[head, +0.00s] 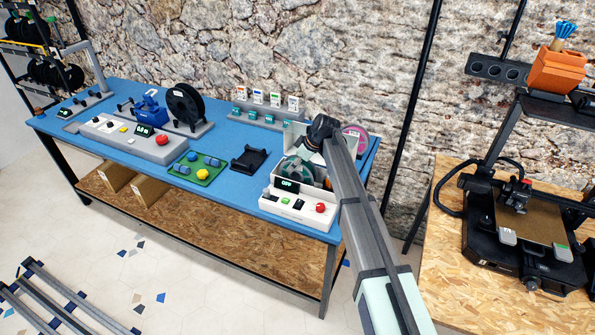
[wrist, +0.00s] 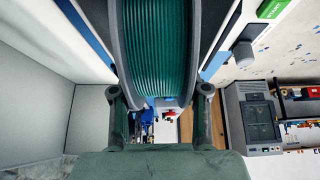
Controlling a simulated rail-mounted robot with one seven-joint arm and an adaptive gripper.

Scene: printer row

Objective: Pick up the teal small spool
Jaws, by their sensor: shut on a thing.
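The teal small spool (wrist: 161,45) fills the top middle of the wrist view, with teal filament wound between two dark flanges. My gripper (wrist: 160,112) has one finger on each side of it and is shut on it. In the head view my gripper (head: 301,163) reaches down into the open white box (head: 288,205) at the table's right end. The spool is partly seen there, largely covered by my gripper and arm. Whether it touches the box floor cannot be told.
The box's front carries a display, small buttons and a red button (head: 320,208). A pink spool (head: 358,134) is behind my arm. A black cradle (head: 250,158) and a green tray (head: 187,173) are left of the box. A printer (head: 525,235) stands on the right table.

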